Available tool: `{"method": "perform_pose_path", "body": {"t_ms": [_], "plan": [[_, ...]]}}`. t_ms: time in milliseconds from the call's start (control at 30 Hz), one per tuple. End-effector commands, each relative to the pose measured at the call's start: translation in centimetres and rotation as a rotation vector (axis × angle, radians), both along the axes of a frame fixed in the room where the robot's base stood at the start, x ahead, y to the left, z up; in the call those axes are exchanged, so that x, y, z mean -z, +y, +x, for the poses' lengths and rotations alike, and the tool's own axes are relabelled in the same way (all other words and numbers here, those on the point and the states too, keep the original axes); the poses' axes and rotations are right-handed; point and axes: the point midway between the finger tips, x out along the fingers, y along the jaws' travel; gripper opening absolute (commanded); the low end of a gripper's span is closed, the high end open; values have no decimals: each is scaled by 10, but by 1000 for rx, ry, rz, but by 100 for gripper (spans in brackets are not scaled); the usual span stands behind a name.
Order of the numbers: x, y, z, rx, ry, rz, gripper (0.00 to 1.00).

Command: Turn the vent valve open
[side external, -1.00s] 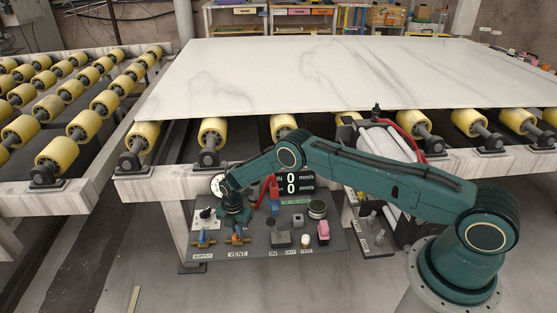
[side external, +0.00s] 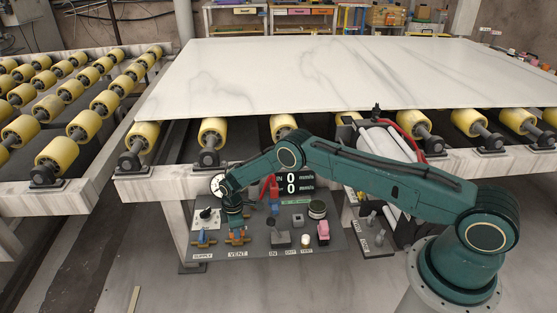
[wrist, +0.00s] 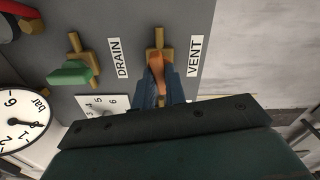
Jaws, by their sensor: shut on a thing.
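The vent valve has a brass body (wrist: 159,40) and an orange handle (wrist: 156,66), beside the VENT label (wrist: 195,57) in the wrist view. The handle lies roughly in line with the brass body. My gripper (wrist: 162,86) is shut on the orange handle, and its dark blue fingers hide the lower part of it. In the side external view my gripper (side external: 236,228) is down over the vent valve (side external: 238,240), above the VENT label (side external: 238,254), and covers much of the handle.
A DRAIN valve with a green handle (wrist: 70,73) stands close by, its handle crosswise to its body. A blue-handled supply valve (side external: 203,238) is left of my gripper. A round gauge (side external: 217,185) stands behind. Several buttons and a pink switch (side external: 323,229) are to the right.

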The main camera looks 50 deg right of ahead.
Motion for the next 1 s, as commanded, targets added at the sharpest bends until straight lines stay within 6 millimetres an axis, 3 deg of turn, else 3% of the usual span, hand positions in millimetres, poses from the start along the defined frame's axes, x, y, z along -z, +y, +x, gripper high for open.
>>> {"method": "perform_pose_path", "body": {"t_ms": [333,867,900,1000], "plan": [[0,-1,0,188,1,-2,0],[0,-2,0,223,2,-2,0],[0,-2,0,223,2,-2,17],[0,-1,0,222,1,-2,35]]}}
